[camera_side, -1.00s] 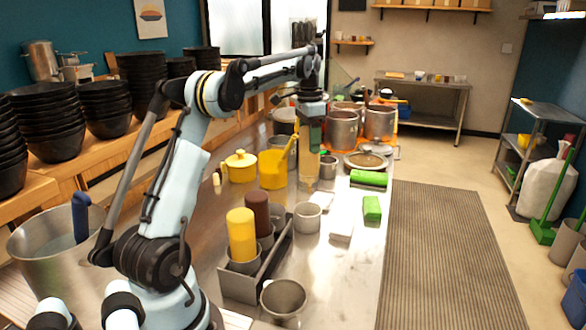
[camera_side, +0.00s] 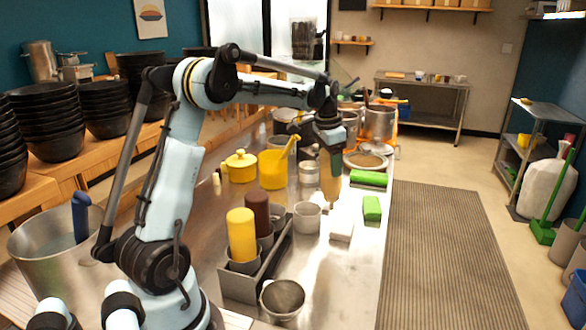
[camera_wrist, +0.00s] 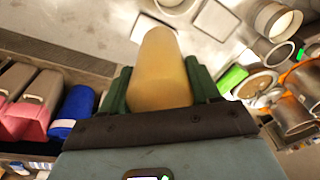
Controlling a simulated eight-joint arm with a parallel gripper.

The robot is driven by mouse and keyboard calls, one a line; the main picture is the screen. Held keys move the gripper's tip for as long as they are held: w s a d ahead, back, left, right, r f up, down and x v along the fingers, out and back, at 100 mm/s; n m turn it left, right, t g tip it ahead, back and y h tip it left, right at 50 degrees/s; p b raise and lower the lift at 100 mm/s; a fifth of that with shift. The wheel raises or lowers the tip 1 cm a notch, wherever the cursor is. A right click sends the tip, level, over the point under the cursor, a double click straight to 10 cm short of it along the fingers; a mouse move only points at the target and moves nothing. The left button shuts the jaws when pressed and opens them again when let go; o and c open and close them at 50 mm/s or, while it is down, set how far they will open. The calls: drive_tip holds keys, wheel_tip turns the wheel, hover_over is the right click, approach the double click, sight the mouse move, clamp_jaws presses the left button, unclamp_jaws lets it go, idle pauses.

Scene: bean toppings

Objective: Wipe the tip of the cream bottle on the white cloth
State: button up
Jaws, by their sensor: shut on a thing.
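My gripper (camera_side: 329,150) is shut on the cream bottle (camera_side: 330,180), a tan bottle held above the steel table with its narrow end down. In the wrist view the bottle (camera_wrist: 160,72) sits between the green fingers. The bottle's tip is near the table top in the side view; whether it touches anything is unclear. A white folded cloth (camera_side: 342,228) lies just nearer the camera than the tip, beside a green cloth (camera_side: 372,208). Two pale flat patches show near the bottle in the wrist view, and I cannot tell which is the cloth.
A grey cup (camera_side: 307,217) stands left of the bottle. A yellow pitcher (camera_side: 273,170) and yellow pot (camera_side: 240,166) are further left. A rack (camera_side: 262,275) holds a yellow and a brown bottle in front. Another green cloth (camera_side: 369,178) and several pots lie behind.

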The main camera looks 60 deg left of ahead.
drive_tip(key=shift+t, duration=0.5)
drive_tip(key=shift+w+f, duration=1.95)
drive_tip(key=shift+f, duration=0.15)
drive_tip(key=shift+s+d, duration=1.85)
drive_tip(key=shift+d, duration=0.05)
drive_tip(key=shift+f, duration=0.7)
drive_tip(key=shift+a, duration=0.1)
drive_tip(key=shift+w+a, duration=1.8)
drive_tip(key=shift+w, duration=0.05)
drive_tip(key=shift+r, duration=0.15)
drive_tip(key=shift+r, duration=2.9)
